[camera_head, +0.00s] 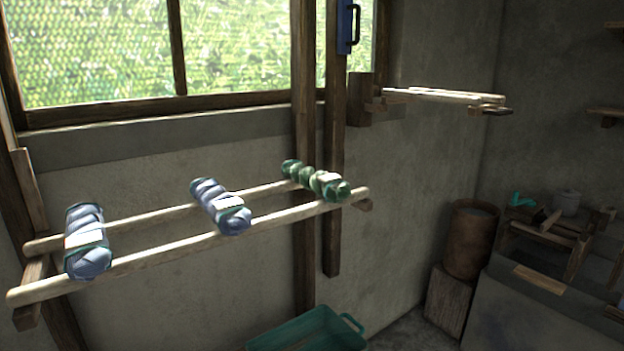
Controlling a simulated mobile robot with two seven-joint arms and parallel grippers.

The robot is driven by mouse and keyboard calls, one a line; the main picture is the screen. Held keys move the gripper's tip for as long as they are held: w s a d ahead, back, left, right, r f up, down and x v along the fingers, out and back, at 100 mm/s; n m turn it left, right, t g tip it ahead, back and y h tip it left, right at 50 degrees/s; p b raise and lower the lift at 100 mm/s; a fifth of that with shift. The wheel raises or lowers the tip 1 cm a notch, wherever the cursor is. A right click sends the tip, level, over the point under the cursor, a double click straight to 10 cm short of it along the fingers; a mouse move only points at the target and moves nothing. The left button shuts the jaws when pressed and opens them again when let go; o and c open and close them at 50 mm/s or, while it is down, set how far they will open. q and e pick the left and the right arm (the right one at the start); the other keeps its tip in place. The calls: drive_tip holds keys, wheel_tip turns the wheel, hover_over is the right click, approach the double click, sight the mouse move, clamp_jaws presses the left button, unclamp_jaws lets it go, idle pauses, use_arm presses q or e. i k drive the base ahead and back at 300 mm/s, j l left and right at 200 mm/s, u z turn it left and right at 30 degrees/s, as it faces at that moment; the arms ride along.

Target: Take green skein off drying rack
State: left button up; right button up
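The green skein (318,180) is a twisted bundle with a pale band near its front end. It lies across the two wooden rails of the drying rack (275,217), near the rack's right end. Two blue skeins, one in the middle (219,204) and one at the left (86,240), lie across the same rails. Neither of my grippers is in view.
A teal tub (312,330) stands below the rack at the bottom of the view. A brown barrel (469,240) rests on a wooden block at the right. A wooden post (304,240) stands behind the rack. The space in front of the rails looks clear.

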sight(322, 185)
drive_tip(key=i+l+u, duration=0.1)
drive_tip(key=l, duration=0.25)
drive_tip(key=i+l+u, duration=0.25)
drive_tip(key=i+l, duration=0.15)
drive_tip(key=l, duration=0.3)
drive_tip(key=i+l+u, duration=0.15)
drive_tip(key=l, duration=0.2)
